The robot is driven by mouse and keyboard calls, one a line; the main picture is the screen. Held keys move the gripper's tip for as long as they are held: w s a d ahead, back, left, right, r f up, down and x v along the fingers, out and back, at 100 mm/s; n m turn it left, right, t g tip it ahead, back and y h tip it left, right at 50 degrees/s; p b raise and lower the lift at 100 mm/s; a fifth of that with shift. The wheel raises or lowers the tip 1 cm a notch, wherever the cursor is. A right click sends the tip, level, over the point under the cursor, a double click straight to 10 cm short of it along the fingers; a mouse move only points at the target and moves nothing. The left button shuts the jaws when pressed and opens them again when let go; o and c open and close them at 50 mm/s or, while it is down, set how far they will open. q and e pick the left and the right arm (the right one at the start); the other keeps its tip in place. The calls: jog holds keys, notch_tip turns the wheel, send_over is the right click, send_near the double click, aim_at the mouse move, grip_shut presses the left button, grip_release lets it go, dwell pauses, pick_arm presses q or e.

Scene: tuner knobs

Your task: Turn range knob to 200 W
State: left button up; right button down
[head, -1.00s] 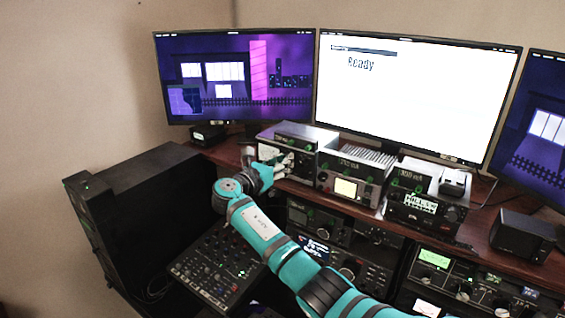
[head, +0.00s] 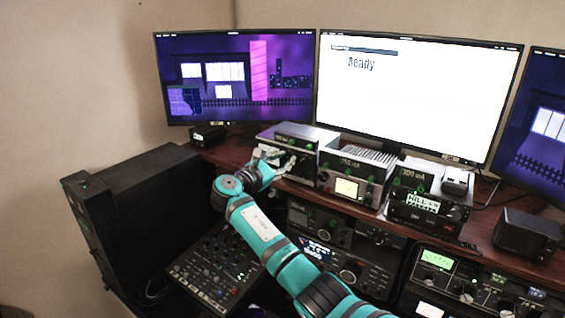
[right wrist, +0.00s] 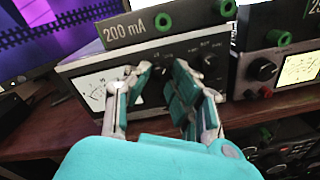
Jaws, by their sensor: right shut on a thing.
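The left tuner (head: 300,134) is a grey box with a dark front and a lit meter (right wrist: 92,88). A panel marked "200 mA" (right wrist: 138,28) is on top of it. My right gripper (head: 281,160) is at this tuner's front. In the right wrist view its two fingers (right wrist: 165,72) are shut on a small dark knob on the tuner's front, mostly hidden between them. Small print above the knob is too blurred to read, so its setting cannot be told. Another small dark knob (right wrist: 209,62) shows right of the fingers. My left gripper is not in view.
A second tuner (head: 347,184) with a black knob (right wrist: 264,70) stands close on the right, and a third device (head: 426,207) beyond it. Monitors (head: 415,95) stand behind. Radios and a mixer (head: 222,265) lie below the wooden shelf. A black cabinet (head: 135,200) is at left.

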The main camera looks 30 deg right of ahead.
jog(key=c, duration=1.2)
grip_release()
jog(key=v, duration=1.2)
